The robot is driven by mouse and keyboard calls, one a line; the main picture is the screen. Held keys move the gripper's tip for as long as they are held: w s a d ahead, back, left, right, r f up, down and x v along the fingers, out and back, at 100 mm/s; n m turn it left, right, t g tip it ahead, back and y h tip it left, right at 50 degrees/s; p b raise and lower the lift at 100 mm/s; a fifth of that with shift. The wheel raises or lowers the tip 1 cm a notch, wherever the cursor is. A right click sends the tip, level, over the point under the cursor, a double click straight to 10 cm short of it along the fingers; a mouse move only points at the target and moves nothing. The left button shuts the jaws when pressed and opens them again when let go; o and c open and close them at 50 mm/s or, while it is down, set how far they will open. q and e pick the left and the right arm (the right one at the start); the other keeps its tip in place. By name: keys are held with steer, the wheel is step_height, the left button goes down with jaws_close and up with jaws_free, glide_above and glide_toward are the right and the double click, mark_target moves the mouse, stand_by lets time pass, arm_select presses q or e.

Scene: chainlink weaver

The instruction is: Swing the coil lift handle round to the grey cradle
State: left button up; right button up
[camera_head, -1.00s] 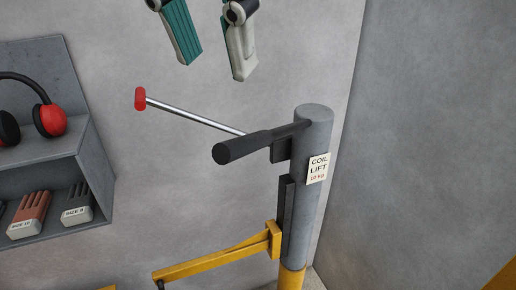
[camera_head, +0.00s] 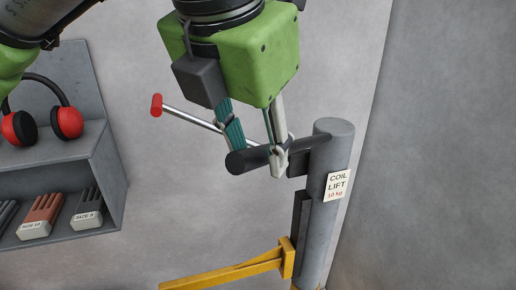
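The coil lift handle is a dark bar with a thick round grip (camera_head: 246,161), reaching left from the grey post (camera_head: 334,160) labelled COIL LIFT. My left gripper (camera_head: 258,160) comes down from above with its fingers around the handle. The teal finger's tip is behind the grip and the pale finger crosses in front of the bar. A gap shows between the fingers, and I cannot tell whether either touches. I cannot make out a grey cradle for certain. My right gripper is not in view.
A thin silver rod (camera_head: 190,117) with a red end (camera_head: 156,105) reaches left behind my gripper. A yellow arm (camera_head: 230,270) sticks out low from the post.

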arm_select(q)
steer(key=shift+x, duration=1.05)
jaws_close()
steer(key=shift+d, duration=0.1)
